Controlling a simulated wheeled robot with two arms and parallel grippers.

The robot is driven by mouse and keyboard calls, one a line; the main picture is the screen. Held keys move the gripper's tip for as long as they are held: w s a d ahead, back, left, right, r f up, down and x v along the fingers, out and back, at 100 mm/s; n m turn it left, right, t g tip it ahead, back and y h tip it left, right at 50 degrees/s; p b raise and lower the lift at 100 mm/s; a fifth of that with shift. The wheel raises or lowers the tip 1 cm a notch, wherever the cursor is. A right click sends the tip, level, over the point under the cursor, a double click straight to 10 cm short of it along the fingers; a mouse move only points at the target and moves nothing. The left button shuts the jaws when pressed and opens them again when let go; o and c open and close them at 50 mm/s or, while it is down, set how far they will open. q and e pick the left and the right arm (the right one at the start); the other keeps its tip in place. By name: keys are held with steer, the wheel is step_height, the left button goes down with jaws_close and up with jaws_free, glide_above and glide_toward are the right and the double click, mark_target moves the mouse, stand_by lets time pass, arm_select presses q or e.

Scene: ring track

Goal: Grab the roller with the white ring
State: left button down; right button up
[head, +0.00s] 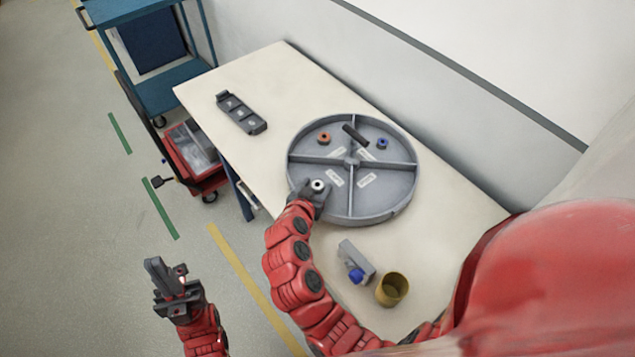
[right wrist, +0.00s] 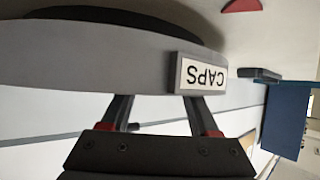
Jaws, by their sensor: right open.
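The roller with the white ring (head: 318,186) shows at the near left of the round, divided grey tray (head: 408,187). My right gripper (head: 311,190) is right at this roller, with its open fingers beside it. The head view does not show clearly whether they touch it. In the right wrist view the open fingers (right wrist: 158,112) point at a grey curved surface with an upside-down "CAPS" label; I cannot make out the roller there. My left gripper (head: 170,279) hangs over the floor, left of the table, and its jaw opening is unclear.
A red-ringed roller (head: 324,138), a dark bar (head: 355,135) and a blue-ringed roller (head: 382,143) are at the tray's far side. A dark slotted holder (head: 242,113), a grey block with a blue part (head: 350,256) and a yellow cup (head: 392,290) stand on the table.

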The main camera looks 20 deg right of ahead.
jaws_close()
stand_by(0.3)
